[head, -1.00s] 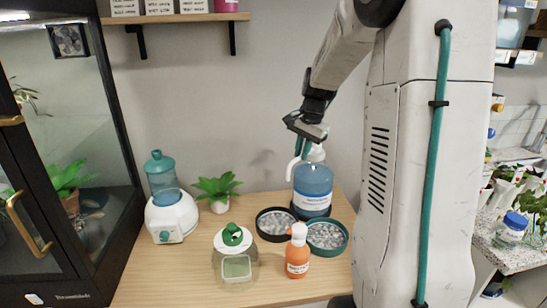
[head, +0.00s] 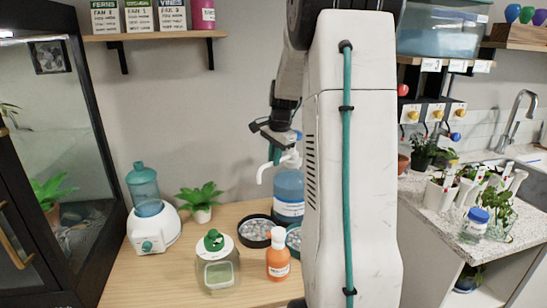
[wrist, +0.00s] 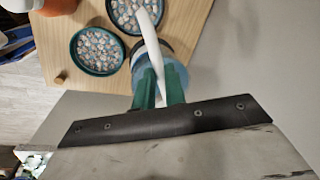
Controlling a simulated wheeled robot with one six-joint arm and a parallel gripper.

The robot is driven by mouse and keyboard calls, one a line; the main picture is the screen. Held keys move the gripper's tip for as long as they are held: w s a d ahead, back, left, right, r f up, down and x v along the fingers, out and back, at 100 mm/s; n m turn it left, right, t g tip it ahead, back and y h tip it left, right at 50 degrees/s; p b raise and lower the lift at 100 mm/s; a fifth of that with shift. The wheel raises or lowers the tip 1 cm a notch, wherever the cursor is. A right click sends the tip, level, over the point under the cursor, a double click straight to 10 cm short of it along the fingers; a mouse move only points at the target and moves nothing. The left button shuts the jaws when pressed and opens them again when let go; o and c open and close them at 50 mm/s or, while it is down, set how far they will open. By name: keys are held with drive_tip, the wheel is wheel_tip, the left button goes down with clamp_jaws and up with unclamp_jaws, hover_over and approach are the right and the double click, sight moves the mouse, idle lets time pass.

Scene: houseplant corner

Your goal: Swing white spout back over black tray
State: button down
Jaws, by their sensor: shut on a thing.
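A blue pump bottle (head: 288,190) stands at the back right of the wooden table, partly hidden by my arm. Its white spout (head: 264,171) points left and bends down at the tip. In the wrist view the white spout (wrist: 150,35) runs up from between my green fingers. My gripper (head: 274,153) is shut on the spout, with its fingers (wrist: 159,88) on either side of its base. The black tray (head: 241,234) of pebbles lies left of the bottle, below the spout tip in the head view. It also shows in the wrist view (wrist: 112,22), partly behind the spout.
A green-rimmed pebble tray (wrist: 73,60) lies beside the black one. An orange bottle (head: 278,262) and a clear green-capped jar (head: 217,272) stand in front. A potted plant (head: 200,198) and a white humidifier (head: 153,228) are left. The table's front left is bare.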

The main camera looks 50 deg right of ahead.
drive_tip(key=c, duration=1.5)
unclamp_jaws()
drive_tip(key=shift+d, duration=0.15)
drive_tip(key=shift+o, duration=0.2)
wheel_tip(320, 180, up, 8)
drive_tip(key=s, duration=0.1)
drive_tip(key=shift+s+a+f, duration=0.15)
drive_tip(key=shift+s+a, duration=0.05)
drive_tip(key=shift+s, duration=0.1)
